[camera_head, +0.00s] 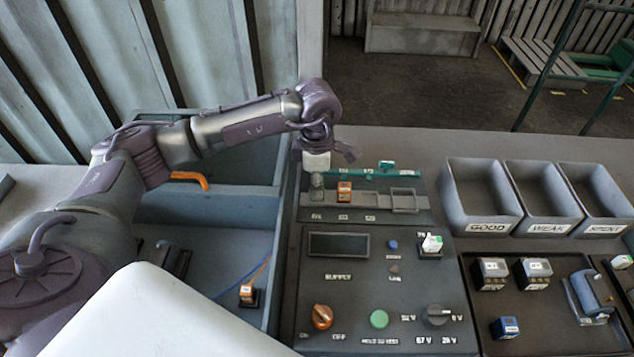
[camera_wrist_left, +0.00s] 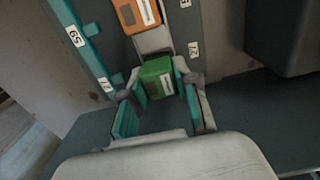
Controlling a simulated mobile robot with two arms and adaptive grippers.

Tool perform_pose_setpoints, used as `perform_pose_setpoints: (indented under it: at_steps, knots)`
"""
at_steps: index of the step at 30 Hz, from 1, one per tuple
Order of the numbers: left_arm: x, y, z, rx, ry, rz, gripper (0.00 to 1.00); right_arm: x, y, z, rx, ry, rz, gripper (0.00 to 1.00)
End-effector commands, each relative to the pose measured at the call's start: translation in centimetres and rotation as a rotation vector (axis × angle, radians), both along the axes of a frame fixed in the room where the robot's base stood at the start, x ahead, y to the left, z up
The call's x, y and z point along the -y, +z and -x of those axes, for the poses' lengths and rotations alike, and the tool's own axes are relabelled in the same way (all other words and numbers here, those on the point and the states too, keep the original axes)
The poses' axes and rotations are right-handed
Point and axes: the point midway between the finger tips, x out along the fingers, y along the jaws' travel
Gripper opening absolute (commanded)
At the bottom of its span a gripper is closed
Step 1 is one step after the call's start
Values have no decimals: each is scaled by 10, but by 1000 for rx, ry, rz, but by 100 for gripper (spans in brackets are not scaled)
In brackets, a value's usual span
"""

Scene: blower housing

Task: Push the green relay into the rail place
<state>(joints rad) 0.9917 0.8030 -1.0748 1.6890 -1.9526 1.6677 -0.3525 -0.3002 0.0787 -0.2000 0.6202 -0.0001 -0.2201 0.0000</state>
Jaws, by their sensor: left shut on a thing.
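The green relay (camera_wrist_left: 157,78) sits between the teal fingertips of my left gripper (camera_wrist_left: 158,84) in the left wrist view, and the gripper is shut on it. It lies in line with the metal rail (camera_wrist_left: 154,41), beside an orange relay (camera_wrist_left: 138,14); I cannot tell how deep it sits. In the head view, my left gripper (camera_head: 317,184) points down over the left end of the rail (camera_head: 372,200), left of the orange relay (camera_head: 344,191). The green relay is hidden there by the gripper. My right gripper is not in view.
The supply panel (camera_head: 345,275) with knobs and a green button lies in front of the rail. Grey bins (camera_head: 487,226) stand further right. Another orange relay (camera_head: 247,293) is in the left tray.

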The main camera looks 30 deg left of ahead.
Motion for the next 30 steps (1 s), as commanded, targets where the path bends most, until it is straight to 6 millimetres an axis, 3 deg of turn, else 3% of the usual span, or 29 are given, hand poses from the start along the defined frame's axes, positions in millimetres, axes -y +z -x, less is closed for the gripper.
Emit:
perform_pose_setpoints:
  at_steps: [19,20,24,25,30]
  knots:
    - [0,-14,0,0,0,0,8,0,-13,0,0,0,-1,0]
    - [0,-14,0,0,0,0,32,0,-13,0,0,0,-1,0]
    - [0,-13,0,0,0,0,55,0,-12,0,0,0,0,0]
    - [0,-13,0,0,0,0,60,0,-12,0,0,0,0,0]
    - [0,-13,0,0,0,0,60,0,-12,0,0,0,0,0]
